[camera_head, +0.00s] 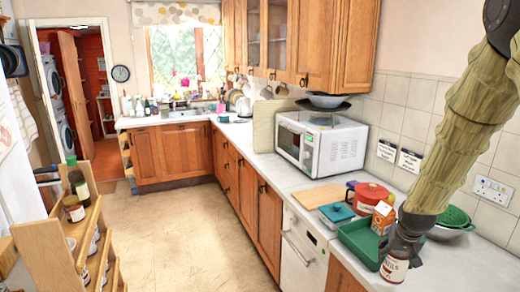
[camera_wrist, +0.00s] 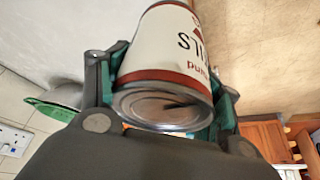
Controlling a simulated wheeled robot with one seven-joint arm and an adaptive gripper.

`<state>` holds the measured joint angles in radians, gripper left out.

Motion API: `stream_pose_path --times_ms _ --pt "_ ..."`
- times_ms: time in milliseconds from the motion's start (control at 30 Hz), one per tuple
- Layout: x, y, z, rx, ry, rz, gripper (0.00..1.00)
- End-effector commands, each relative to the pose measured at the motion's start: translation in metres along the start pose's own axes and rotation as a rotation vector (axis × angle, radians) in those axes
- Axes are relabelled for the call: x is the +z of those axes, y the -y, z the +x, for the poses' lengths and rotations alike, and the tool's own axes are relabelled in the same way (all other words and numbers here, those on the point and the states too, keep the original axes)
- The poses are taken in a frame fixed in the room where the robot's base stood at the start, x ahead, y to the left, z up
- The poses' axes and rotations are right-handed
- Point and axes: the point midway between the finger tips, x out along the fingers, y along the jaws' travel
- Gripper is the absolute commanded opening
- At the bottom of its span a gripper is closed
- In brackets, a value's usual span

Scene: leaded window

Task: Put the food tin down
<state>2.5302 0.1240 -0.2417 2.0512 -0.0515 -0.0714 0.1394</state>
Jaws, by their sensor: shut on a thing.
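The food tin (camera_head: 393,268) is white with red-brown bands and dark lettering. In the head view it is at the lower right, in front of the green tray, near the worktop's front edge. My gripper (camera_head: 402,254) is shut on it. In the wrist view the tin (camera_wrist: 165,45) sits between the two fingers of my gripper (camera_wrist: 172,72), its metal end facing the camera. I cannot tell whether the tin touches the worktop (camera_head: 445,268) or hangs above it.
The green tray (camera_head: 362,243) stands close behind the tin, with a juice carton (camera_head: 383,216) and a red pot (camera_head: 372,194) near it. A green colander (camera_head: 452,220) is to the right. A chopping board (camera_head: 320,195) and microwave (camera_head: 322,145) stand farther back. The worktop right of my gripper looks clear.

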Motion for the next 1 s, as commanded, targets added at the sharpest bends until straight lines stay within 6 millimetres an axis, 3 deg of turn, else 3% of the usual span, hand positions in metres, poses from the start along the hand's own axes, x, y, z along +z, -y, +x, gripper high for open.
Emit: stream_pose_path --times_ms 333,700,900,1000 --pt "0.055 0.055 0.040 -0.025 -0.006 -0.091 0.25" --pt "0.174 0.142 0.098 -0.093 -0.001 -0.246 0.25" --pt "0.225 0.169 0.112 -0.126 0.004 -0.299 0.25" --pt "0.239 0.176 0.115 -0.137 0.005 -0.313 0.25"
